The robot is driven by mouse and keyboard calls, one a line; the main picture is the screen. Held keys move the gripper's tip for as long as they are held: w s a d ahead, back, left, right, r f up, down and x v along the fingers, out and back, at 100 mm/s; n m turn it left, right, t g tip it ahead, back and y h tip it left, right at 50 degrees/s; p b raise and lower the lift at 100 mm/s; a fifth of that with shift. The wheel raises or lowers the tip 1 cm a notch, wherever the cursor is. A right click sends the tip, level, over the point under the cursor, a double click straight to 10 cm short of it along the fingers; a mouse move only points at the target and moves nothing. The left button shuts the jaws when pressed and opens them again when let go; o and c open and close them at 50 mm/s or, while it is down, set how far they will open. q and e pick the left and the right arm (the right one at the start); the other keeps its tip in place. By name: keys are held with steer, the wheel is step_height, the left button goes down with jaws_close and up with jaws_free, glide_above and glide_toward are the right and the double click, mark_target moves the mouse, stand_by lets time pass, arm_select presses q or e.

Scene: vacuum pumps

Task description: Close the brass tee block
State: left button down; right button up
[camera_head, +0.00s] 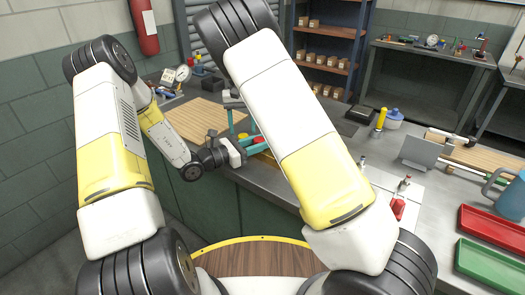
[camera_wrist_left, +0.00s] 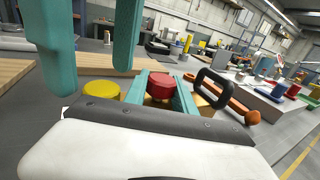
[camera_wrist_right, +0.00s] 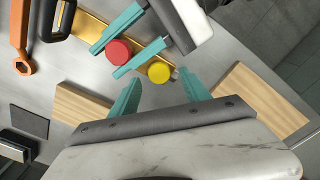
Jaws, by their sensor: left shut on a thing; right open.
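The brass tee block (camera_wrist_right: 92,30) lies on the grey bench, with a red round knob (camera_wrist_right: 119,51) and a yellow round knob (camera_wrist_right: 159,71) on it. My left gripper (camera_wrist_left: 160,90) is shut on the red knob, one teal finger on each side. My right gripper (camera_wrist_right: 160,80) is open and points down. Its fingertips hang above the yellow knob in the left wrist view (camera_wrist_left: 102,90), one toward each side, apart from it. In the head view my grippers and right arm hide most of the block; a bit of brass (camera_head: 268,158) shows.
An orange wrench (camera_wrist_right: 21,45) and a black handle (camera_wrist_right: 60,18) lie near the block's end. Wooden boards (camera_head: 196,120) lie on the bench on both sides. A pressure gauge (camera_head: 182,74) stands at the back left. Red and green trays (camera_head: 492,266) are at right.

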step_height(320, 180, up, 2)
steer(key=shift+c, duration=0.4)
step_height(320, 180, up, 4)
steer(key=n, duration=0.4)
steer(key=shift+s+f+n, duration=0.1)
steer(key=shift+f+n, duration=0.15)
steer(key=shift+n, duration=0.15)
steer(key=shift+f, duration=4.05)
